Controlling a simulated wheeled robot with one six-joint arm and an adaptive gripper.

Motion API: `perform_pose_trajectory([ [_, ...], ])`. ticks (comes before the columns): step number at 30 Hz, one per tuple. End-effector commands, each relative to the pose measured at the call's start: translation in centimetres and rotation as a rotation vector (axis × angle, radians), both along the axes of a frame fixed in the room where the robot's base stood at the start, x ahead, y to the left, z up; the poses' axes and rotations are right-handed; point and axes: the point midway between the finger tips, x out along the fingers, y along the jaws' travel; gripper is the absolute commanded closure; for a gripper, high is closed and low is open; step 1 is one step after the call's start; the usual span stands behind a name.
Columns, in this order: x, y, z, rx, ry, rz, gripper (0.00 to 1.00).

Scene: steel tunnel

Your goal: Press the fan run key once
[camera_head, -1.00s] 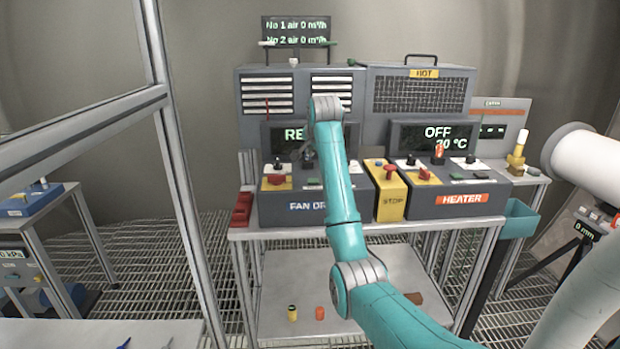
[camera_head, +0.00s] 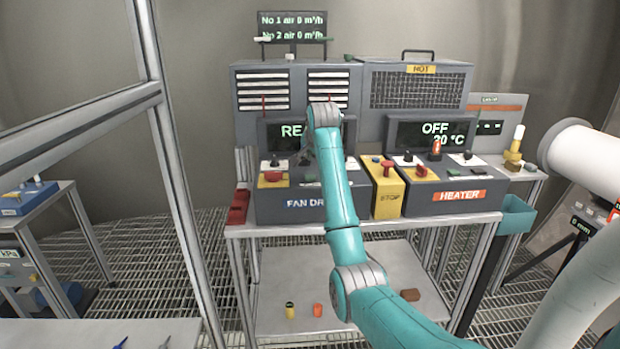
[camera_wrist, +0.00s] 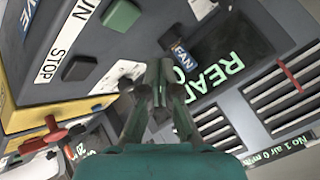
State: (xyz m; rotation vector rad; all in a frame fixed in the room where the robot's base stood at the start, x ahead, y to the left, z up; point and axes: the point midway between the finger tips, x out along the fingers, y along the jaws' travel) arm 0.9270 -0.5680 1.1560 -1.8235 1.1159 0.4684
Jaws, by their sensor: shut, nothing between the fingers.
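The fan drive box (camera_head: 290,205) stands on the bench, and its screen (camera_head: 284,134) is partly hidden by my arm. In the wrist view the screen (camera_wrist: 215,75) shows green letters "READ". A green key (camera_wrist: 120,13) sits by a white label strip (camera_wrist: 60,40) ending in "UN". A dark key (camera_wrist: 80,68) sits by the word "STOP". My gripper (camera_wrist: 161,72) is shut and empty, over the fan drive panel in this view. The green key lies up and left of the fingertips, apart from them in the picture. Height above the panel is unclear.
A yellow stop box (camera_head: 388,195) with a red button stands right of the fan drive, then the heater box (camera_head: 450,190). A red knob on a yellow plate (camera_head: 273,178) is at the left of the fan panel. A metal frame post (camera_head: 180,170) stands at left.

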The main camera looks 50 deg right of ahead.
Motion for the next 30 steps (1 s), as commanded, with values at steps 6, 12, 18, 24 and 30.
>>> perform_pose_trajectory([
  [6,0.0,0.0,-2.7,0.001,0.000,0.001,1.00],
  [12,0.0,0.0,-4.1,0.000,0.000,0.000,1.00],
  [18,0.0,0.0,-4.5,-0.001,-0.001,0.000,1.00],
  [24,0.0,0.0,-4.5,-0.001,-0.001,0.000,1.00],
  [30,0.0,0.0,-4.5,-0.001,-0.001,0.000,1.00],
])
